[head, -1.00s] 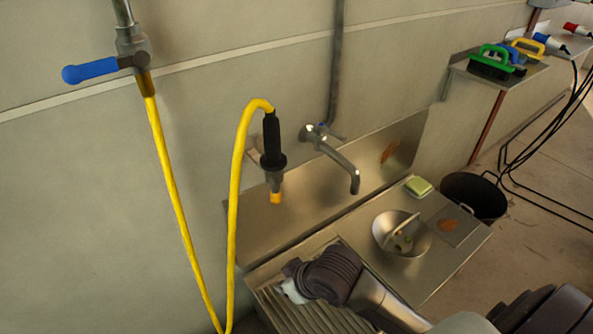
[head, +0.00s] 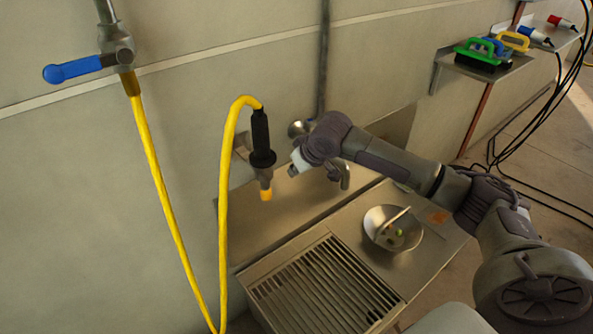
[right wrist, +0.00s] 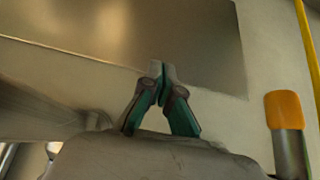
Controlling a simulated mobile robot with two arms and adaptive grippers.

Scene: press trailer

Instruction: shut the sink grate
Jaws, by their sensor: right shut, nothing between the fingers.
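The sink grate (head: 325,285), a slatted metal panel, lies flat in its frame at the left part of the steel sink unit (head: 405,268), below the tap. Its whole slatted top shows. My right gripper (head: 297,166) is up near the back wall, above and behind the grate and clear of it, beside the hose nozzle. In the right wrist view my right gripper (right wrist: 162,70) has its fingertips together with nothing between them, in front of the steel splashback (right wrist: 130,30). My left gripper is not in view.
A yellow hose (head: 228,190) with a black nozzle (head: 261,150) hangs just left of my right gripper. The tap (head: 342,172) is partly hidden behind my right arm. A bowl (head: 392,229) with a brush-like tool sits on the counter. A wall shelf (head: 480,66) holds brushes.

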